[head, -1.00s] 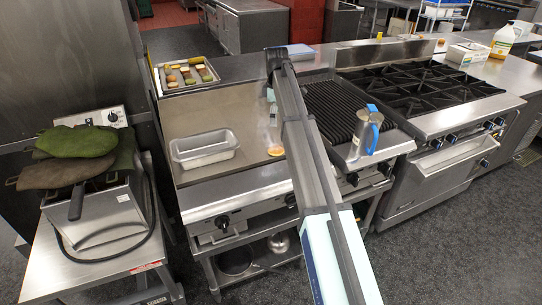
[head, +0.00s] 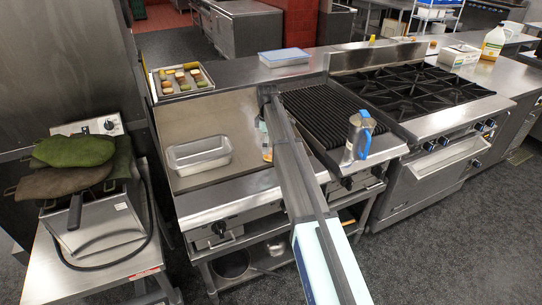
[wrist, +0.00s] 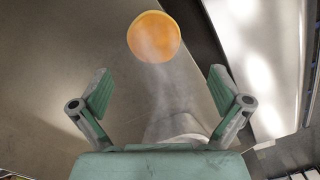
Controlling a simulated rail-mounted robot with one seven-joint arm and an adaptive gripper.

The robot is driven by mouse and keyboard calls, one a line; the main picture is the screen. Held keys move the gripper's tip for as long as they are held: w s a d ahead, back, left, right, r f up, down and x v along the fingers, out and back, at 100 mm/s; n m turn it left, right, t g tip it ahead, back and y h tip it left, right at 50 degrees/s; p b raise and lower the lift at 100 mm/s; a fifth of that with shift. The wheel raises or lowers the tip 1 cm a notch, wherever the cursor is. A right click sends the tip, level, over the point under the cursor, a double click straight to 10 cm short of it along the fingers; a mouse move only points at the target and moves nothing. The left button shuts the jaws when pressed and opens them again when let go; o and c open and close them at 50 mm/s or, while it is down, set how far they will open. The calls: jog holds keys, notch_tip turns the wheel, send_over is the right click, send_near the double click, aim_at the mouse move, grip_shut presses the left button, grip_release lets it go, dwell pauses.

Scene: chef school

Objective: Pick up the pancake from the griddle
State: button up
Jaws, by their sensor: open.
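The pancake (wrist: 154,37) is a round orange-golden disc with a paler rim. In the wrist view it lies on the flat grey griddle (wrist: 60,45), near the griddle's edge. My gripper (wrist: 158,92) is open and empty, with its two green fingers spread apart. The pancake shows ahead of the fingertips, not between them. My fingers cannot be made out there.
A metal loaf pan (head: 199,155) stands on the griddle left of my arm. A tray of food pieces (head: 181,79) sits behind the griddle. A ribbed grill (head: 325,110) and a metal pitcher with a blue handle (head: 360,135) are to the right.

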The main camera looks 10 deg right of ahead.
aim_at(271, 156)
jog(key=shift+w+d+f+p, duration=0.15)
jog(key=shift+f+p, duration=0.4)
jog(key=shift+f, duration=0.75)
jog(key=shift+w+d+f+p, duration=0.15)
jog(key=shift+f+p, duration=0.4)
jog(key=shift+f, duration=0.75)
jog(key=c, duration=1.3)
jog(key=shift+r, duration=0.15)
